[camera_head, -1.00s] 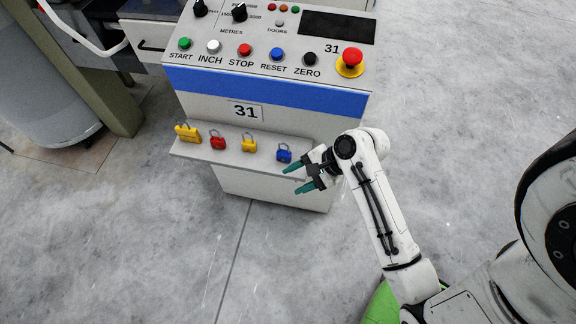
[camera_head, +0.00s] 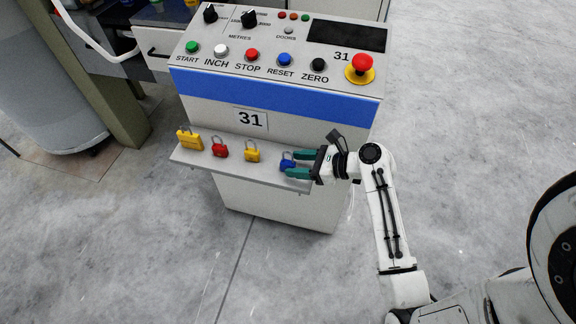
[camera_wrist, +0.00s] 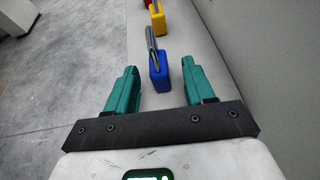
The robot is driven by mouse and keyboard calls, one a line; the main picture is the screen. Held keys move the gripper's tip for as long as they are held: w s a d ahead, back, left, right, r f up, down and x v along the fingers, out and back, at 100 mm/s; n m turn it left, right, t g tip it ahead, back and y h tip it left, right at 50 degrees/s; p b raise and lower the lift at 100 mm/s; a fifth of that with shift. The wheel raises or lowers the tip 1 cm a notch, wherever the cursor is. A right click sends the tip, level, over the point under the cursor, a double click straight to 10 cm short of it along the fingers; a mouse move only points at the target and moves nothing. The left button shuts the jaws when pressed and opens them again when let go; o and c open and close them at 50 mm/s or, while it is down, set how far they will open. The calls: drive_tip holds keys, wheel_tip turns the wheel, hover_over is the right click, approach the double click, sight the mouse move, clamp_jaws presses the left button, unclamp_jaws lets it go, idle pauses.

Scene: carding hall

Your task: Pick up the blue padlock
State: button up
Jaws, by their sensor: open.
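The blue padlock (camera_head: 287,164) stands upright at the right end of the narrow shelf (camera_head: 234,169) on the front of the control console. In the wrist view the blue padlock (camera_wrist: 159,70), with its grey shackle up, shows between and a little beyond my two teal fingertips. My gripper (camera_head: 299,164) is open and empty, reaching in from the right with its fingers around the padlock's right side in the head view. My gripper (camera_wrist: 161,82) does not visibly touch it. The fingers hide part of the padlock in the head view.
The console (camera_head: 330,115) rises behind the shelf, with buttons on top. The floor in front is clear.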

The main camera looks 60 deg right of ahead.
sight(292, 164)
drive_tip(key=b+x, duration=0.1)
drive_tip(key=x, duration=0.4)
drive_tip(key=shift+a, duration=0.1)
clamp_jaws()
idle(0.3)
